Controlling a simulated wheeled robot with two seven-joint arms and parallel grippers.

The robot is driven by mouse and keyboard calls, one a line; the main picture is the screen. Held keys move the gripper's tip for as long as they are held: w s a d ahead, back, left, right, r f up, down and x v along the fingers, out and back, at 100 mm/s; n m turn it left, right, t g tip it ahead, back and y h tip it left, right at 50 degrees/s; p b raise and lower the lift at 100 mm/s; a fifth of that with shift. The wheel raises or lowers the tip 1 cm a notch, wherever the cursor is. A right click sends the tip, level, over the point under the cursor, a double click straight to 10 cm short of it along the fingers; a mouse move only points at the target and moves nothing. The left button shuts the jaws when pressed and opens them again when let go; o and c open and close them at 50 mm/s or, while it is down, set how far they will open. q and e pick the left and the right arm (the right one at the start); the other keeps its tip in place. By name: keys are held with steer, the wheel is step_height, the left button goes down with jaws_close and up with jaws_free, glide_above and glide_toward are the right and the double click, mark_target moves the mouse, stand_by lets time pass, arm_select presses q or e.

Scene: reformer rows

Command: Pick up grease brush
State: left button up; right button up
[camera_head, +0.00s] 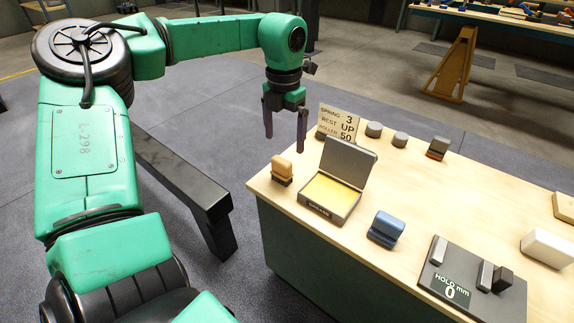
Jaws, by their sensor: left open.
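A small tan-handled block with a dark lower part (282,168) stands near the left edge of the workbench (385,190). It looks like the grease brush, though its bristles are too small to make out. My left gripper (285,127) is open and empty, with its two dark fingers pointing down. In the picture it is just above the tan block, apart from it, and beside the sign. My right gripper is out of view.
An open grey tin (342,205) with a yellow filling is right of the tan block. A blue block (386,229), a sign (338,124), grey discs (374,130), a grey-and-orange block (437,148) and a HOLD gauge (437,290) share the bench. A black beam (180,178) is at left.

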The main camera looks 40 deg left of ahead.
mark_target(283, 159)
arm_select(q)
steer(key=f+b, duration=0.1)
steer(key=f, duration=0.9)
steer(key=shift+s+a+b, duration=0.1)
steer(key=shift+s+b, duration=0.1)
steer(key=shift+b, duration=0.2)
steer(key=shift+w+f, duration=0.1)
steer(key=shift+f, duration=0.2)
steer(key=shift+r, duration=0.1)
steer(key=c, duration=1.4)
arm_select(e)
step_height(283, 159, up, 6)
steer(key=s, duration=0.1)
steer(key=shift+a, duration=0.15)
